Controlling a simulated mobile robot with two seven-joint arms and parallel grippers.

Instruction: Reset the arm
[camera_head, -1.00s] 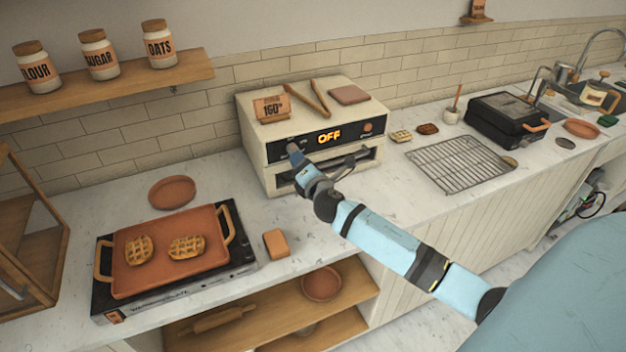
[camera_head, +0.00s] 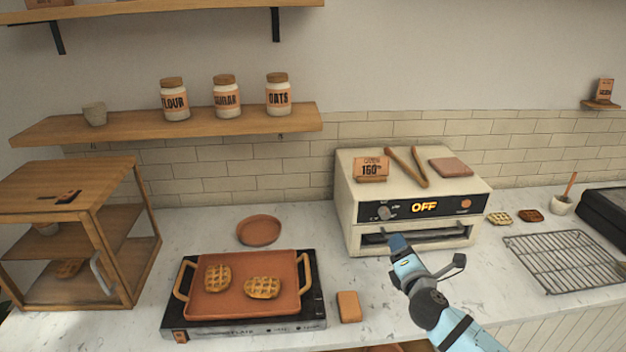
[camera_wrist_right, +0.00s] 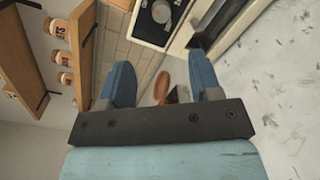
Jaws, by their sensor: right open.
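My right gripper (camera_head: 397,244) is in front of the left part of the white toaster oven (camera_head: 352,212), near its dark slot. In the right wrist view my right gripper (camera_wrist_right: 160,85) shows two blue fingers spread apart with nothing between them. The oven display (camera_head: 424,207) reads OFF, and its left knob (camera_head: 384,213) shows above the gripper. Whether the fingertips touch the oven, I cannot tell. My left gripper is not in view.
A hot plate (camera_head: 250,326) bears an orange tray (camera_head: 232,302) with two waffles. An orange plate (camera_head: 258,231) and a small orange block (camera_head: 349,306) are nearby. A wooden cabinet (camera_head: 75,180) stands left, a cooling rack (camera_head: 565,262) right. Jars stand on a shelf (camera_head: 110,127).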

